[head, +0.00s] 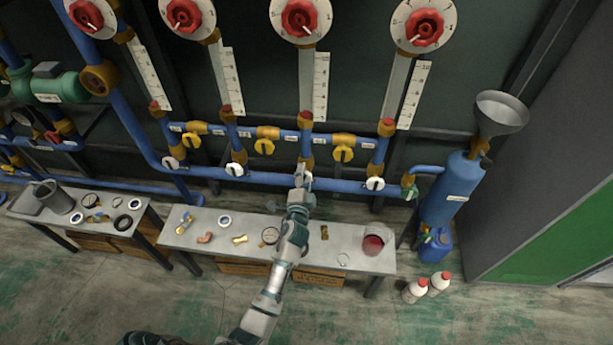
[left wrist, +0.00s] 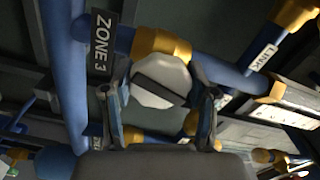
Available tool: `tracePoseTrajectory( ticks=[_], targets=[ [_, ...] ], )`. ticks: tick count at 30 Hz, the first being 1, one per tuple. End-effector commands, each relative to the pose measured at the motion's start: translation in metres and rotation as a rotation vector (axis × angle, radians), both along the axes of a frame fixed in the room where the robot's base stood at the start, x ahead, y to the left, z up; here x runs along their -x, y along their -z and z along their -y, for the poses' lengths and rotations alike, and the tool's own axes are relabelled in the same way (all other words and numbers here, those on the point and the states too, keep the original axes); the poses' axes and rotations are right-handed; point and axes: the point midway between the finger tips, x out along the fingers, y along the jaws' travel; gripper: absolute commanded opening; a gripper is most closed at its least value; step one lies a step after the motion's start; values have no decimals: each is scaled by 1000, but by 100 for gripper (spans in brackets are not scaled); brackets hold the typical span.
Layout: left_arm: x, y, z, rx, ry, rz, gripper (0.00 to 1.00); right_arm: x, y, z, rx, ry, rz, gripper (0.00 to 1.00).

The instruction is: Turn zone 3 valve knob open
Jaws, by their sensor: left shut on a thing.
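The zone 3 valve knob (left wrist: 158,84) is white with a dark bar running diagonally across it, seen in the left wrist view. It sits on a brass-coloured fitting (left wrist: 160,45) beside the "ZONE 3" label (left wrist: 101,42). My left gripper (left wrist: 164,95) is shut on the knob, one finger on each side. In the head view my left gripper (head: 303,174) reaches up to the lower blue pipe (head: 270,179), below the third gauge (head: 300,19), and mostly hides the knob. My right gripper is not in view.
Other white knobs sit along the same pipe, at left (head: 235,169) and right (head: 375,183). Yellow knobs (head: 264,147) lie on the pipe above. A blue cylinder with a funnel (head: 501,112) stands right.

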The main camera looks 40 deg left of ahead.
Motion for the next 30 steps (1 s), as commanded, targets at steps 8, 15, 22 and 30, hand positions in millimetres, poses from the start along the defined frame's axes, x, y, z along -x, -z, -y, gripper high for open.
tracePoseTrajectory(
  ticks=[8,15,22,30],
  targets=[
    [3,13,-1,170,-7,78,23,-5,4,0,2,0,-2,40],
    [3,13,0,247,-7,125,23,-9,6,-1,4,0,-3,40],
    [3,12,0,271,-8,141,23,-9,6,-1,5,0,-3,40],
    [3,12,0,273,-7,142,23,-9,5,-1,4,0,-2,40]
  ],
)
